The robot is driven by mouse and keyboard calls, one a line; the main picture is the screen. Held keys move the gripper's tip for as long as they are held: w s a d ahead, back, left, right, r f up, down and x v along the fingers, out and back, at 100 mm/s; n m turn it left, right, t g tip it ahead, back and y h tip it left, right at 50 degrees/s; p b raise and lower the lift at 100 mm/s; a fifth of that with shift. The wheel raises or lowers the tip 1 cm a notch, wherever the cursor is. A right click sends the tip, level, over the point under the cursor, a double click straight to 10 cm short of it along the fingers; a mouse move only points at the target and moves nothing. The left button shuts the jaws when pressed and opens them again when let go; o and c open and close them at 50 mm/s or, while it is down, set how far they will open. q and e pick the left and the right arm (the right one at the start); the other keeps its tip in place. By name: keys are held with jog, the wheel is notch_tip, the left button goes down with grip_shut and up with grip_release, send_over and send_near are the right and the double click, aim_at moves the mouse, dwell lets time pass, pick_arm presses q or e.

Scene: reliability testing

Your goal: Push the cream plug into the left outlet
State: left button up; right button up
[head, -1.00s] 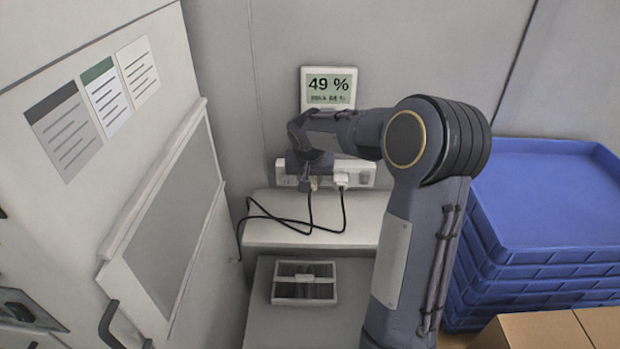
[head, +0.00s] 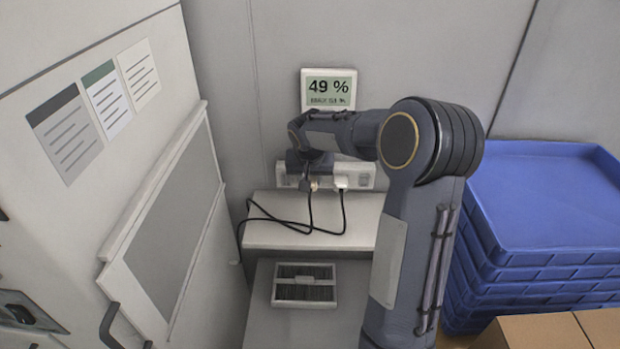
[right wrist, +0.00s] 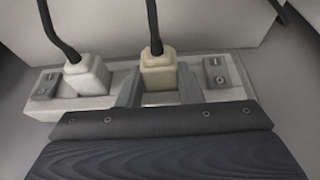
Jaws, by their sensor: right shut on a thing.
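The cream plug (right wrist: 159,74) sits between the two fingers of my right gripper (right wrist: 158,88), which is shut on it. In the head view the cream plug (head: 314,185) is small and partly hidden by my right gripper (head: 308,184). It is at the left outlet of the white power strip (head: 361,173) on the wall. In the right wrist view the plug's base is against or very close to the strip (right wrist: 118,97); I cannot tell whether it is flush. The outlet face is hidden behind plug and fingers. My left gripper is not in view.
A white plug (head: 341,182) sits in the strip beside the cream one. Black cords (head: 290,222) loop over a pale shelf (head: 310,236). A display (head: 328,89) reading 49 % hangs above. Blue trays (head: 545,215) are stacked right; a cabinet (head: 90,150) stands left.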

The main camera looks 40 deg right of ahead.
jog(key=o, duration=1.1)
jog(key=b+v, duration=0.1)
jog(key=v, duration=0.6)
jog(key=shift+s+a+r, duration=0.1)
jog(key=shift+r, duration=0.25)
jog(key=shift+s, duration=0.1)
